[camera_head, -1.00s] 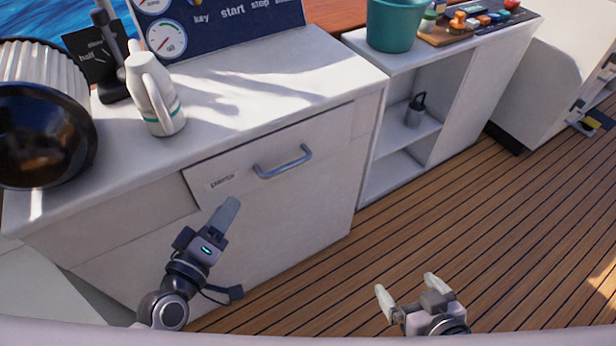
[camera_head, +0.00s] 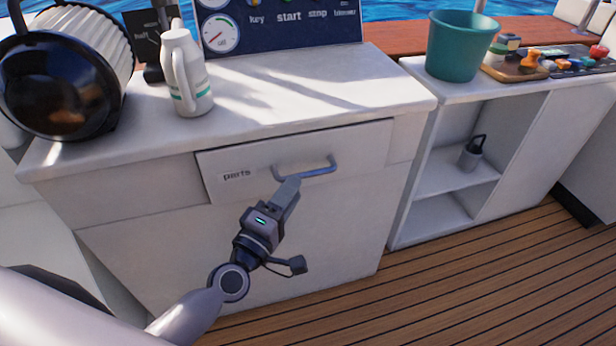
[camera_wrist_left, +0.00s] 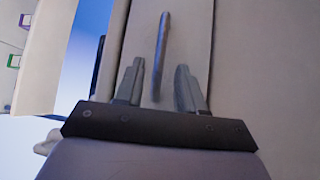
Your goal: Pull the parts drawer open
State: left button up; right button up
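The parts drawer (camera_head: 255,165) is a white front with a "parts" label, set in the white cabinet. It looks shut or nearly so. Its grey bar handle (camera_head: 305,171) is on the drawer's right half. My left gripper (camera_head: 288,190) is just below and in front of the handle's left end in the head view. In the left wrist view, my left gripper (camera_wrist_left: 160,82) is open, its two fingers apart. The handle (camera_wrist_left: 161,50) stands upright in that picture, between the fingers and reaching beyond their tips; I see no finger closed on it. My right gripper is out of view.
A white jug (camera_head: 187,80) and a large black-and-white ribbed object (camera_head: 62,85) stand on the counter above the drawer. A teal bucket (camera_head: 459,48) stands on the right cabinet, above an open shelf (camera_head: 462,178). The wooden deck (camera_head: 440,290) in front is clear.

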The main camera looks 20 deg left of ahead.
aim_at(304, 173)
pick_arm(q)
jog(key=shift+x, duration=2.8)
grip_shut()
